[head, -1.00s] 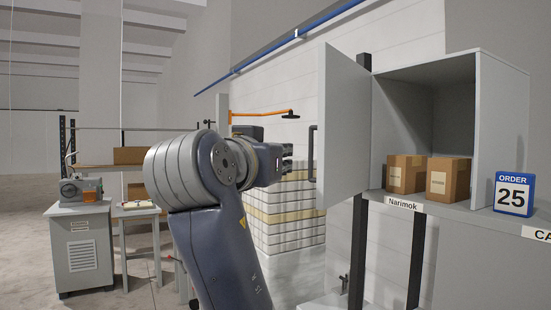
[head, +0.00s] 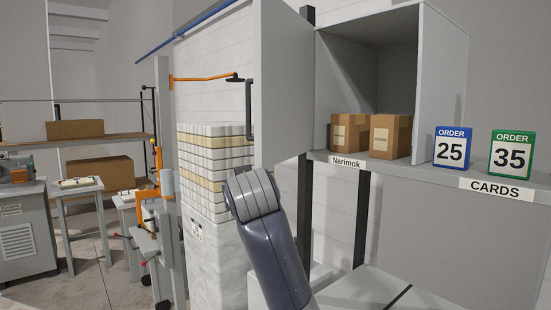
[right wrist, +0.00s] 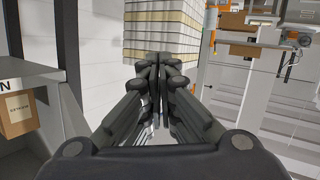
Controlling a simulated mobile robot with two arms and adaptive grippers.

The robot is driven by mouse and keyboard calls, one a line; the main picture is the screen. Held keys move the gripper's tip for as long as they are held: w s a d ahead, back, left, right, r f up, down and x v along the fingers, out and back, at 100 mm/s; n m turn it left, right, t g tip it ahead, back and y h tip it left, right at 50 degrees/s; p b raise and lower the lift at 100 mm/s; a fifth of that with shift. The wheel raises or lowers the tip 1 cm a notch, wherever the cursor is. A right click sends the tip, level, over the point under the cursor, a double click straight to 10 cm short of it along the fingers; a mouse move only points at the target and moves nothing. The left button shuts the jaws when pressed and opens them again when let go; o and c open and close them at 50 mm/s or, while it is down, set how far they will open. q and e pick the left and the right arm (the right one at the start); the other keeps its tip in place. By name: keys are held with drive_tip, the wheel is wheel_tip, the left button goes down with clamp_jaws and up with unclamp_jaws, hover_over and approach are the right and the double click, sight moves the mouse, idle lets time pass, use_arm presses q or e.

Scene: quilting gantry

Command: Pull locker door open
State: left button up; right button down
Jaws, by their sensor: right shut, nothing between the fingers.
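The grey locker door (head: 284,85) stands swung open at the left of the locker (head: 442,80), with its dark bar handle (head: 250,112) on its outer face near the free edge. The locker's inside shows, with two cardboard boxes (head: 350,132) (head: 390,136) on its floor. An arm of mine rises below the door in the head view, and no gripper shows there. In the right wrist view my right gripper (right wrist: 160,62) is shut and empty, with its fingertips together, apart from the door and handle. My left gripper is in neither view.
A shelf ledge under the locker carries a Narimok label (head: 346,161), a blue order 25 sign (head: 452,147) and a green order 35 sign (head: 511,154). A wrapped pallet stack (head: 205,185) stands behind the arm. An orange-armed stand (head: 160,215) and workbenches are at left.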

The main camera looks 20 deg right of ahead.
drive_tip(key=d+f+n+y+b, duration=0.1)
drive_tip(key=d+f+n+y, duration=0.1)
drive_tip(key=d+f+y, duration=0.15)
drive_tip(key=n+g+y+b, duration=0.1)
drive_tip(key=n+y+b, duration=0.2)
drive_tip(key=n+y, duration=0.65)
approach(263, 150)
drive_tip(key=w+a+m+p, duration=0.1)
drive_tip(key=p, duration=0.1)
drive_tip(key=w+a+y+p, duration=0.1)
drive_tip(key=w+p, duration=0.1)
drive_tip(key=w+a+m+y+p, duration=0.1)
drive_tip(key=w+p, duration=0.1)
drive_tip(key=p, duration=0.1)
drive_tip(key=shift+f+m, duration=0.35)
drive_tip(key=shift+f, duration=0.05)
drive_tip(key=shift+w+a+f+p, duration=0.15)
drive_tip(key=shift+w+a+p, duration=0.15)
drive_tip(key=shift+w+a, duration=0.15)
drive_tip(key=shift+w, duration=0.1)
